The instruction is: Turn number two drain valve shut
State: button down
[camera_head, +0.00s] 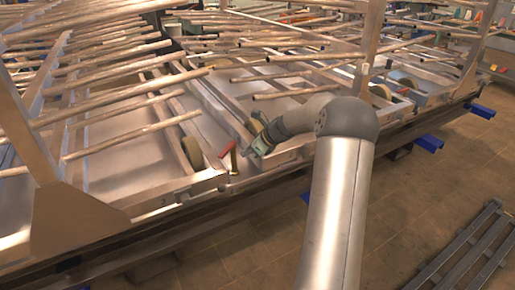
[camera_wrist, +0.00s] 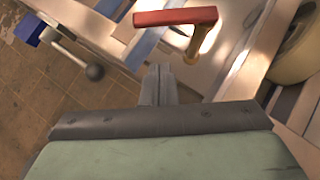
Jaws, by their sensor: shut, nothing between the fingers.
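A valve with a red lever handle (camera_wrist: 176,16) shows at the top of the wrist view. Its brass-coloured stem (camera_wrist: 193,48) bends down from the handle's right end. In the head view the red handle (camera_head: 227,148) stands near the front edge of the metal frame, left of my gripper. My gripper (camera_wrist: 159,72) is shut and empty, its two fingers pressed together. In the wrist view the fingertips are below the handle and left of the stem, apart from both. No number is readable on the valve.
A lever with a dark ball end (camera_wrist: 95,72) sticks out at left in the wrist view. A pale wheel (camera_wrist: 298,48) is at right. Many rods (camera_head: 130,117) project over the frame. Blue brackets (camera_head: 428,143) jut from its edge. The tiled floor in front is mostly clear.

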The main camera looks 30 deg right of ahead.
aim_at(227, 149)
jog(key=shift+w+a+f, duration=0.25)
jog(key=shift+w+a, duration=0.3)
jog(key=shift+w, duration=0.2)
jog(key=shift+w+a+f, duration=0.3)
jog(key=shift+w+a, duration=0.2)
jog(key=shift+w, duration=0.3)
jog(key=shift+w+a+f, duration=0.25)
jog(key=shift+w+a, duration=0.3)
jog(key=shift+w, duration=0.2)
